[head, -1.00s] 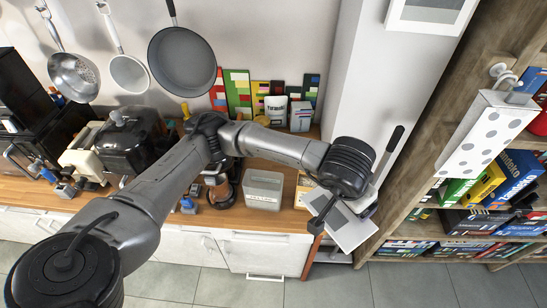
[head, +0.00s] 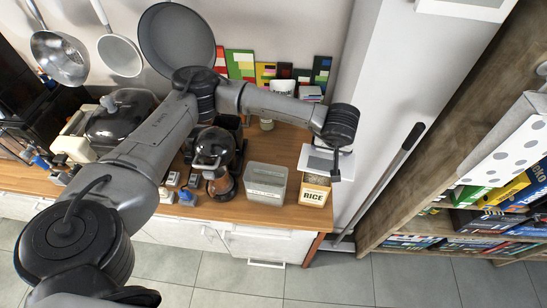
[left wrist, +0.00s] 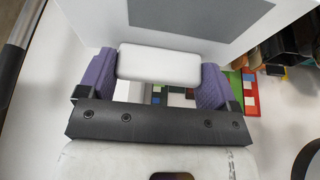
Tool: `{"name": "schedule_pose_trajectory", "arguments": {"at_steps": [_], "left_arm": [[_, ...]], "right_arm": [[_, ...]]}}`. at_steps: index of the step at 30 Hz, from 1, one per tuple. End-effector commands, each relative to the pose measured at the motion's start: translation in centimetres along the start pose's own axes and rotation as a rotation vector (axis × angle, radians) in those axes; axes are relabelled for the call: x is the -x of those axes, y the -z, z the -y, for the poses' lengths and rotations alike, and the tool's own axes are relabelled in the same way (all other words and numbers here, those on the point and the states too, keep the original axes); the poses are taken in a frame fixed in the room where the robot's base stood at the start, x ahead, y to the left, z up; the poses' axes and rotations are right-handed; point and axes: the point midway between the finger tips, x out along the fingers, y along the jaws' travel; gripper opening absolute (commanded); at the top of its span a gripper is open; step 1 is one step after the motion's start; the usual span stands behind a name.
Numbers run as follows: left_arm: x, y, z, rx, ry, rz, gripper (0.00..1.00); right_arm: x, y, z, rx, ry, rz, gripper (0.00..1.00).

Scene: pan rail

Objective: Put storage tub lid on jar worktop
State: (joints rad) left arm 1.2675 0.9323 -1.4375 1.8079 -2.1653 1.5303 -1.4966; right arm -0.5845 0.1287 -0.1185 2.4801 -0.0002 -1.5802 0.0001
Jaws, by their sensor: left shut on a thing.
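The storage tub lid is a flat white piece with a grey panel (left wrist: 200,15) and a white bar handle. My left gripper (left wrist: 158,66) is shut on that handle, with a purple finger at each end. In the head view the lid (head: 318,160) is over the right end of the wooden worktop (head: 232,208), behind the RICE container (head: 314,192). My left gripper (head: 336,172) is small there and partly hidden by its wrist. I cannot tell whether the lid touches the worktop. My right gripper is not in view.
A clear grey tub (head: 266,184) stands left of the RICE container. A coffee maker (head: 214,155) is further left. Coloured boards (head: 240,64) lean on the wall behind. A wall corner and a black-handled pole (head: 405,145) are close on the right, then a bookshelf (head: 450,110).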

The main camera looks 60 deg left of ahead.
Motion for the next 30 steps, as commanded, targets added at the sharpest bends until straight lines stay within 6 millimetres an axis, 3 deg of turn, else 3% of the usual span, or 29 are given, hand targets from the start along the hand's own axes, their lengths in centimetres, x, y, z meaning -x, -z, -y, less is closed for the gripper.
{"name": "schedule_pose_trajectory", "arguments": {"at_steps": [3, 6, 14, 24, 30], "left_arm": [[-3.6, 3.4, 3.6, 0.235, 0.1, -0.006, 0.6], [-5.6, 5.6, 6.4, 0.406, 0.167, -0.005, 0.6], [-8.3, 9.8, 12.3, 0.72, 0.296, -0.003, 0.6], [-18.4, 7.6, 18.6, 1.215, 0.507, -0.004, 0.6], [-22.2, 7.2, 22.2, 1.46, 0.607, -0.004, 0.6]], "right_arm": [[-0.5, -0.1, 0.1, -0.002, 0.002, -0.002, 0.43], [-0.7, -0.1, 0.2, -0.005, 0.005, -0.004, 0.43], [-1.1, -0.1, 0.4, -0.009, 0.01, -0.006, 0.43], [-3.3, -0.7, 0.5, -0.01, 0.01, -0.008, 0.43], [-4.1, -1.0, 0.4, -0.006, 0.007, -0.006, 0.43]]}}
